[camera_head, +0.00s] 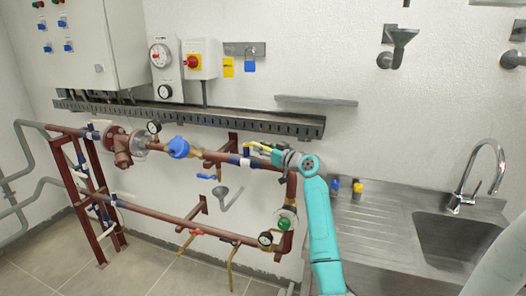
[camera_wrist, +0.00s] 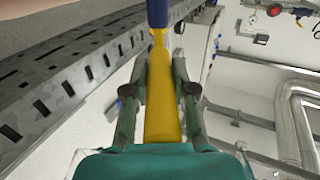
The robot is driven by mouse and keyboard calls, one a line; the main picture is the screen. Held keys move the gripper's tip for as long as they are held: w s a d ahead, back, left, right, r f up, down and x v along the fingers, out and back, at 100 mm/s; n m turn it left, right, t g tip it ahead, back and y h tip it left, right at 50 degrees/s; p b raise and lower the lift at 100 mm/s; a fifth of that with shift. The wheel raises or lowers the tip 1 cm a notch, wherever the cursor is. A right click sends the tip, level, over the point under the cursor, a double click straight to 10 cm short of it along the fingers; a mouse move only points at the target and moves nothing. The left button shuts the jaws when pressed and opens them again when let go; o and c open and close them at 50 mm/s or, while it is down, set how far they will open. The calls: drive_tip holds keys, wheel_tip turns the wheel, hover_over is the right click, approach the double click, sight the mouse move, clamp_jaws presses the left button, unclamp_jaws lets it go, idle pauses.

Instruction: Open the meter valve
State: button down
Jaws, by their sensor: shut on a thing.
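The meter valve has a yellow lever (camera_head: 257,145) and a dark blue body (camera_head: 245,158). It sits on the upper red-brown pipe, to the right of the round blue meter (camera_head: 178,147). My gripper (camera_head: 268,150) reaches the lever from the right. In the wrist view the yellow lever (camera_wrist: 163,112) runs lengthwise between the two fingers of my gripper (camera_wrist: 160,85), which are shut on it. A blue part (camera_wrist: 157,12) shows beyond the lever's far end. The lever's near end is hidden behind the teal gripper body.
A perforated metal cable tray (camera_head: 220,119) runs along the wall above the pipe. A steel sink (camera_head: 455,240) with a tap stands at the right. Tiled floor is open at the front left.

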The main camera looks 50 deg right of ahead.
drive_tip(key=shift+s+d+n+y, duration=0.1)
drive_tip(key=shift+d+n+y, duration=0.45)
drive_tip(key=shift+y, duration=0.35)
drive_tip(key=shift+d+n+y, duration=0.55)
drive_tip(key=shift+y, duration=0.35)
drive_tip(key=c, duration=0.9)
unclamp_jaws()
drive_tip(key=shift+c, duration=0.2)
drive_tip(key=s, duration=1.1)
drive_tip(key=shift+s+d, duration=0.4)
drive_tip(key=shift+d, duration=0.05)
